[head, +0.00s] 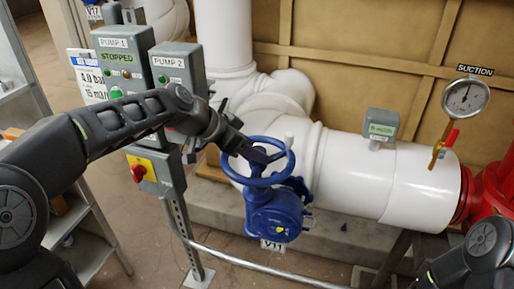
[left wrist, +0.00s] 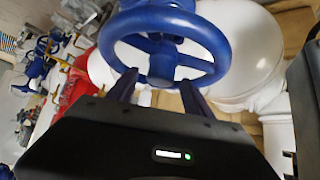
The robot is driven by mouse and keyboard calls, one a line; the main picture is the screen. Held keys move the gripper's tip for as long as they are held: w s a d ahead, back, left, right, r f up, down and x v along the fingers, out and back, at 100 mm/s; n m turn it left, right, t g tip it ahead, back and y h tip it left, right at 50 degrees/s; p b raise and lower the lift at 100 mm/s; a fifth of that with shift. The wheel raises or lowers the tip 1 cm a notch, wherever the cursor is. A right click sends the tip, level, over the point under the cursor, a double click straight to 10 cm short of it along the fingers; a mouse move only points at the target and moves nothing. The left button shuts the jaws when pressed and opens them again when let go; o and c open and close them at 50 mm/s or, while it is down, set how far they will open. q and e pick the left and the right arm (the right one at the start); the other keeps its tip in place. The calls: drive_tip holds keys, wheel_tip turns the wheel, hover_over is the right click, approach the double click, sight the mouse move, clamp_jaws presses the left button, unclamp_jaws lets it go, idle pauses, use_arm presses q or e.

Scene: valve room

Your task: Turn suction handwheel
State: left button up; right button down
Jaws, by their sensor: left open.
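The blue handwheel (head: 258,182) sits on a blue valve gearbox (head: 275,217) in front of the white suction pipe (head: 350,165), tagged V11. My left gripper (head: 263,155) reaches in from the left, over the wheel. In the left wrist view its two fingers (left wrist: 158,82) stand apart and overlap the near rim of the handwheel (left wrist: 165,20). It is open. Whether the fingers touch the rim or a spoke cannot be told. Part of my right arm shows at the lower right of the head view; its gripper is out of frame.
A pressure gauge (head: 465,98) labelled SUCTION stands at the right. A grey sensor box (head: 381,124) sits on the pipe. A pale rail (head: 240,262) runs low in front.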

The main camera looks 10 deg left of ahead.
use_arm(q)
drive_tip(key=shift+x, duration=0.9)
drive_tip(key=shift+c, duration=0.5)
clamp_jaws()
